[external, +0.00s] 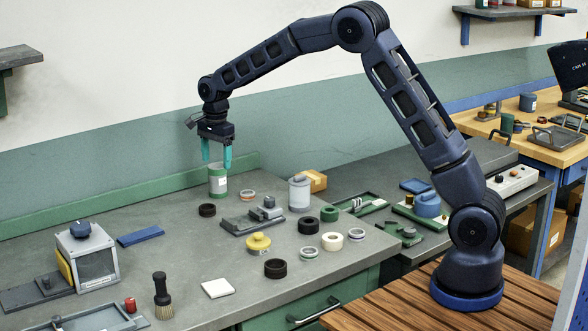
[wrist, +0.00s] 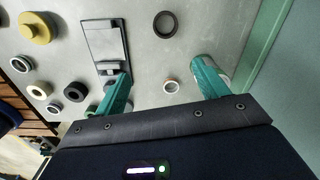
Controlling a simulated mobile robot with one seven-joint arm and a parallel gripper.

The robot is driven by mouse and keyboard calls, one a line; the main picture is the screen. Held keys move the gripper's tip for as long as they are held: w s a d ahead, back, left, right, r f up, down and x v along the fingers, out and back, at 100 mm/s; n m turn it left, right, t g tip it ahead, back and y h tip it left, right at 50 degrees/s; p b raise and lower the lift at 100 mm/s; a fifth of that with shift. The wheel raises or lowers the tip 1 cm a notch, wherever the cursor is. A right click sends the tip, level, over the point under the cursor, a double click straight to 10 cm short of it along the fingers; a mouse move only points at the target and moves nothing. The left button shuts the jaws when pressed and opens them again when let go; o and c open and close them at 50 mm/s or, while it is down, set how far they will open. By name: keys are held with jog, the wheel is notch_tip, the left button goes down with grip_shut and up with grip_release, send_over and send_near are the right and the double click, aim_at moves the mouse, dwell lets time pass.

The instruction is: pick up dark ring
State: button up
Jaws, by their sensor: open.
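Several dark rings lie flat on the grey bench. One dark ring (external: 207,210) lies near the green canister; it also shows in the wrist view (wrist: 155,22) at the top middle. A second dark ring (external: 308,226) lies right of the grey fixture and appears at the left in the wrist view (wrist: 75,97). A larger dark ring (external: 275,268) lies nearer the front edge. My gripper (external: 216,163) is open and empty, pointing down well above the bench. In the wrist view its two teal fingers (wrist: 160,70) are spread apart, with no ring between them.
A green canister (external: 217,187) stands below my gripper in the external view. A grey fixture (external: 250,222), a yellow knobbed part (external: 258,244), a cream ring (external: 332,241) and a grey canister (external: 299,194) stand around. The bench left of the near dark ring is fairly clear.

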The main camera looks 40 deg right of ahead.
jog(key=shift+m, duration=0.5)
jog(key=a+f, duration=0.1)
jog(key=f, duration=0.4)
jog(key=w+a+f, duration=0.1)
jog(key=f, duration=0.3)
jog(key=a+f, duration=0.1)
jog(key=f, duration=0.4)
jog(key=shift+w+a+f, duration=0.1)
jog(key=shift+w+f, duration=0.1)
jog(key=shift+f, duration=0.1)
jog(key=shift+c, duration=0.4)
jog(key=c, duration=1.1)
